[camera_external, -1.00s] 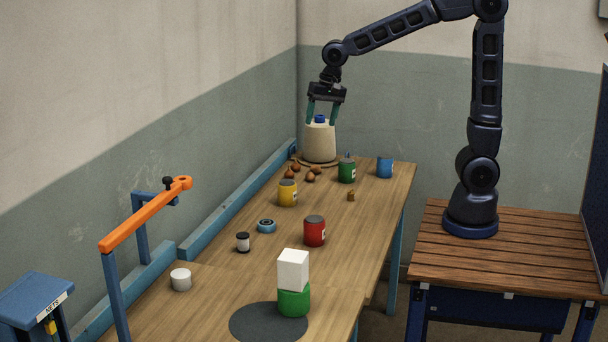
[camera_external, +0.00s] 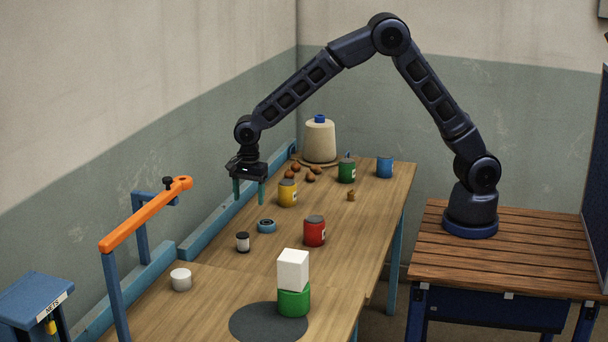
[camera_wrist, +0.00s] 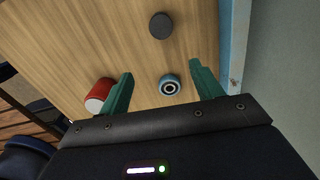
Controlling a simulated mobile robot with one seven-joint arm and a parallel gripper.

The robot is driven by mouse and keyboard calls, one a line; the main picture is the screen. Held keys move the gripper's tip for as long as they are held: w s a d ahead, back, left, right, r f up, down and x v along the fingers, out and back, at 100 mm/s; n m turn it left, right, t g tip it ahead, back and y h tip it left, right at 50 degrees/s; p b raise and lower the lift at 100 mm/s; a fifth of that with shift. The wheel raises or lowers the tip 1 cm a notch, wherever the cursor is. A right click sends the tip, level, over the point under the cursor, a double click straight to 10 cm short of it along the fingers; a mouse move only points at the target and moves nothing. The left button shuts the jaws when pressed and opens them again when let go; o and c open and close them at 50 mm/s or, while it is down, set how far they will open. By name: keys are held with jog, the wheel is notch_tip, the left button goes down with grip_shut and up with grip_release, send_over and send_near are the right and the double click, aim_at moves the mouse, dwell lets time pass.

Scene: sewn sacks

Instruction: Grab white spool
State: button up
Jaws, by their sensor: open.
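A small white spool (camera_external: 243,242) with dark ends stands upright on the table in the external view. Its round dark top (camera_wrist: 161,25) shows at the top of the wrist view.
A red can (camera_external: 315,231) stands right of the ring; a yellow can (camera_external: 287,193) is behind. An orange bar (camera_external: 145,216) rises at the left. A blue rail (camera_external: 235,215) runs along the wall. Bare wood surrounds the spool.

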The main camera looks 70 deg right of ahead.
jog(key=m, duration=0.1)
send_over(243, 235)
jog(key=f, duration=0.4)
jog(key=shift+w+d+f, duration=0.1)
jog(key=shift+d+f, duration=0.3)
notch_tip(243, 235, down, 5)
jog(key=shift+f, duration=0.2)
jog(key=shift+a+f, duration=0.15)
jog(key=shift+f, duration=1.2)
jog(key=shift+a+f, duration=0.1)
jog(key=shift+f, duration=1.2)
jog(key=c, duration=1.1)
